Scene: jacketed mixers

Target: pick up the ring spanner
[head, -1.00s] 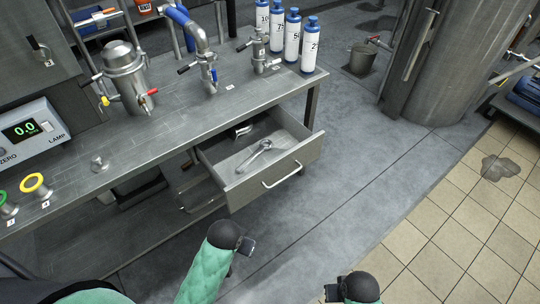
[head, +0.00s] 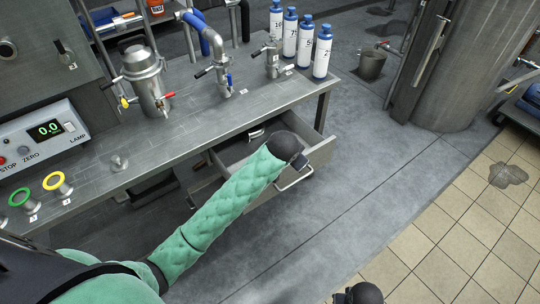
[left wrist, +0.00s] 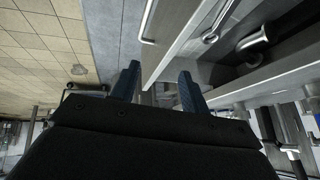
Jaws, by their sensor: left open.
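The ring spanner (left wrist: 212,36) lies in the open drawer (head: 318,150); part of its metal shaft and an end show in the left wrist view. In the head view my left arm hides it. My left gripper (head: 300,161) is over the drawer's front edge near the handle. In the left wrist view its two blue fingers (left wrist: 158,82) are apart with nothing held between them, and the spanner is beyond and to the right of them. My right gripper (head: 343,298) shows only partly at the bottom edge; its fingers cannot be made out.
The drawer handle (head: 296,178) sticks out from the drawer front. Another metal piece (left wrist: 255,40) lies in the drawer. The bench top (head: 185,130) above carries a steel vessel (head: 146,78), valves and several blue-capped bottles (head: 322,52).

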